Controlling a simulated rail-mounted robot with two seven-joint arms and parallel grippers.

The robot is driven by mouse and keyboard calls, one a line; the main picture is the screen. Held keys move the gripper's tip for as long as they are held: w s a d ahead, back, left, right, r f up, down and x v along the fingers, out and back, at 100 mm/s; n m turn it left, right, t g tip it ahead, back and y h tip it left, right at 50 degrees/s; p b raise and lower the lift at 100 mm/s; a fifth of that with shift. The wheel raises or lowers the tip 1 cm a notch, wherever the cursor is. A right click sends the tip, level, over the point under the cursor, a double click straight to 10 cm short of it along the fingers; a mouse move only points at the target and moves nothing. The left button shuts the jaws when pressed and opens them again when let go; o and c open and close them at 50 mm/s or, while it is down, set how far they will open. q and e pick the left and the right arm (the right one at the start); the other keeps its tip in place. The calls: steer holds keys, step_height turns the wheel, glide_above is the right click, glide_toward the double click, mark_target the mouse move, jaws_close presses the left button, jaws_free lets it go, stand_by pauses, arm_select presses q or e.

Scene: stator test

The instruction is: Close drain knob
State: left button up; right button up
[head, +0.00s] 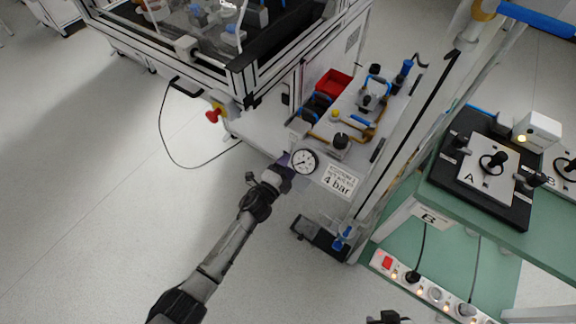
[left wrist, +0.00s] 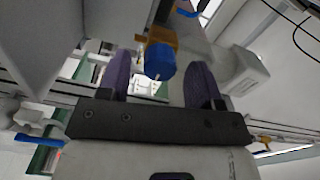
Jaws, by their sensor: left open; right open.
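The blue knob (left wrist: 160,62), on a brass-coloured fitting, shows in the left wrist view; I take it as the drain knob. It sits between the two purple fingers of my left gripper (left wrist: 160,82), with a gap visible on each side. The fingers are open. In the head view my left gripper (head: 285,165) is beside the round pressure gauge (head: 304,161), and the knob between its fingers is hidden there. My right gripper (head: 388,318) shows only as a dark part at the bottom edge, away from the knob; it is open.
A "4 bar" label (head: 338,181) hangs right of the gauge. Another blue-handled fitting (head: 342,240) is lower on the frame post. A red bin (head: 333,84) and tools lie on the bench. A green table (head: 455,200) with a test fixture stands right. Floor at left is clear.

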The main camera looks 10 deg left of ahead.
arm_select(q)
steer(key=p+v, duration=0.5)
steer(key=v, duration=0.9)
stand_by(0.4)
